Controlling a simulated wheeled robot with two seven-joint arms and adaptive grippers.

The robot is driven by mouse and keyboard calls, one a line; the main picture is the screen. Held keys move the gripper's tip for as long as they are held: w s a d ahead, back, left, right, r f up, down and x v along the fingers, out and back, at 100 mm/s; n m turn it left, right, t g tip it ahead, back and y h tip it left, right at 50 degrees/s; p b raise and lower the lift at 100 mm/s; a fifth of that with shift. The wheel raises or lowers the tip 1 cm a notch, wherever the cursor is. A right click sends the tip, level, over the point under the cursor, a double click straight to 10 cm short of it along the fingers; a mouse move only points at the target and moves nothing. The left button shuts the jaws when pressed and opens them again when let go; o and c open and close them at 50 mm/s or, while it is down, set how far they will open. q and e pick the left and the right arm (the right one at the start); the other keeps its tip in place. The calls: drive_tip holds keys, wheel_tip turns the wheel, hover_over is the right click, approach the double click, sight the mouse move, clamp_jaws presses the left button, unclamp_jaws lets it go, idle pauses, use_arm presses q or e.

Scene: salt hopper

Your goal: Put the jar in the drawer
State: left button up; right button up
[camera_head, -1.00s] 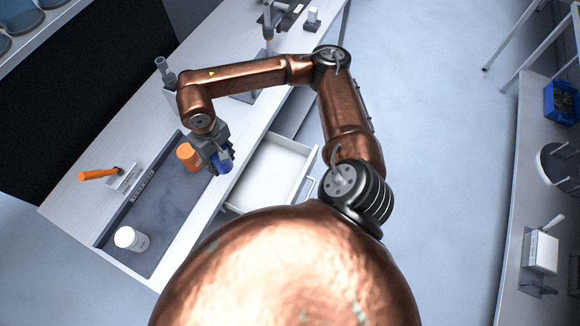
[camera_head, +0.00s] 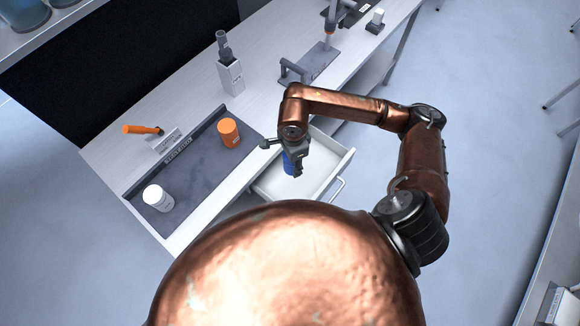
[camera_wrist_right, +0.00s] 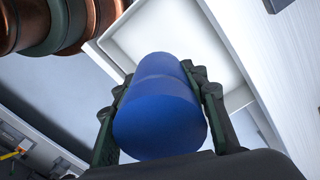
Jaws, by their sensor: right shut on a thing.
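My right gripper (camera_head: 293,163) is shut on a blue jar (camera_head: 288,164). In the head view it holds the jar over the open drawer (camera_head: 272,188), near the bench's front edge. In the right wrist view the blue jar (camera_wrist_right: 160,108) sits between the two fingers, with the white drawer (camera_wrist_right: 150,30) behind it. The drawer is pulled out and its visible floor is bare. The jar's height above the drawer floor is hard to judge. My left gripper is not in view.
An orange jar (camera_head: 229,132) and a white jar (camera_head: 157,198) stand on the dark tray (camera_head: 190,180). An orange-handled tool (camera_head: 142,129) lies behind it. A white holder (camera_head: 231,77) stands farther back. The drawer handle (camera_head: 337,189) projects at the front.

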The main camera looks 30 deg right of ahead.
drive_tip(key=s+f+m, duration=0.1)
drive_tip(key=m, duration=0.2)
drive_tip(key=s+f+m, duration=0.1)
drive_tip(key=f+m, duration=0.1)
drive_tip(key=m, duration=0.2)
drive_tip(key=s+f+m, duration=0.1)
drive_tip(key=m, duration=0.2)
drive_tip(key=shift+d+f, duration=0.15)
drive_tip(key=s+d+f+m, duration=0.1)
drive_tip(key=s+f+m, duration=0.3)
drive_tip(key=m, duration=1)
drive_tip(key=w+d+f, duration=0.1)
drive_tip(key=w+f, duration=0.2)
drive_tip(key=w, duration=0.1)
drive_tip(key=w+d+f, duration=0.1)
drive_tip(key=w+f, duration=0.2)
drive_tip(key=w, duration=0.1)
drive_tip(key=w+d+f, duration=0.2)
drive_tip(key=w+f, duration=0.1)
drive_tip(key=w, duration=0.2)
drive_tip(key=shift+f+b, duration=0.25)
drive_tip(key=shift+b, duration=0.05)
drive_tip(key=shift+w+f, duration=0.3)
drive_tip(key=shift+w+d+f, duration=0.1)
drive_tip(key=shift+f, duration=1.6)
drive_tip(key=shift+f, duration=0.1)
drive_tip(key=o, duration=1.3)
